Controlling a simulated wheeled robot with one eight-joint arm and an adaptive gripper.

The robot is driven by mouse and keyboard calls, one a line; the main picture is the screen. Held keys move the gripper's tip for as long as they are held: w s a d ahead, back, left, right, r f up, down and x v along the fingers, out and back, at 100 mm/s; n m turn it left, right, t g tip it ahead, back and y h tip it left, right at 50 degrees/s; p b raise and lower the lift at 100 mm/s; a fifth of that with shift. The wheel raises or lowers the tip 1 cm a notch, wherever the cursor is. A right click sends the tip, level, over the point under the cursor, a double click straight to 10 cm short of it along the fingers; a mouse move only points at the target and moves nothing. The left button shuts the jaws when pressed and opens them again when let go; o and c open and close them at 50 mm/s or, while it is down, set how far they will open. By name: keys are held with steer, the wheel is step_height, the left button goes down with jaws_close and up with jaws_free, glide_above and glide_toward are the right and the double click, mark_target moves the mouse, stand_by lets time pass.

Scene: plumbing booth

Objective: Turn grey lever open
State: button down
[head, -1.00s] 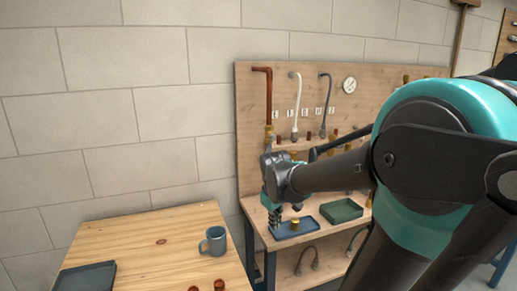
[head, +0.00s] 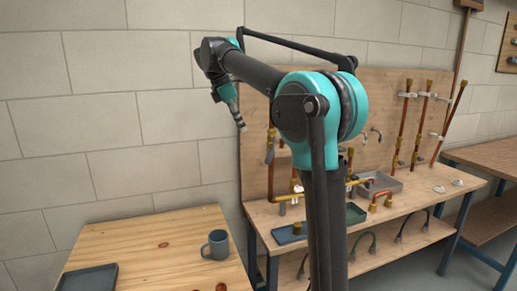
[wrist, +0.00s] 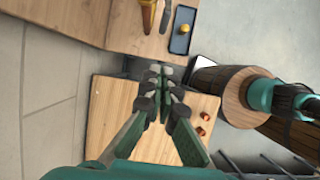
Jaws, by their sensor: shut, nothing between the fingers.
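A narrow grey piece, which looks like the grey lever (head: 269,154), hangs along the copper pipe at the left end of the pegboard. In the wrist view, a grey bar (wrist: 166,16) lies beside a brass-coloured part at the top; it seems to be the same lever. My gripper (head: 241,127) is raised, up and left of the lever, apart from it and pointing down. In the wrist view, my gripper (wrist: 155,72) has its fingertips together with nothing between them. My arm hides part of the pegboard behind it.
A blue tray (head: 283,238) holding a brass piece stands on the bench near the lever. A grey-blue mug (head: 216,245) and a dark tray (head: 88,279) sit on the wooden table at front left. Several copper pipes stand at the right. The air around my gripper is clear.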

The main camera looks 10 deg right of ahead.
glide_toward(267, 157)
step_height(267, 157, down, 5)
steer(key=a, duration=0.2)
steer(key=shift+w+d+f, duration=0.1)
steer(key=shift+d+f, duration=0.15)
steer(key=shift+d, duration=0.4)
steer(key=shift+w+d+f, duration=0.1)
steer(key=shift+d+f, duration=0.2)
steer(key=shift+d, duration=0.3)
steer(key=shift+w+d+f, duration=0.1)
steer(key=shift+d+f, duration=0.15)
steer(key=shift+d, duration=0.4)
steer(key=shift+w+d+f, duration=0.2)
steer(key=shift+d+f, duration=0.7)
steer(key=shift+f, duration=0.15)
steer(key=shift+a, duration=0.15)
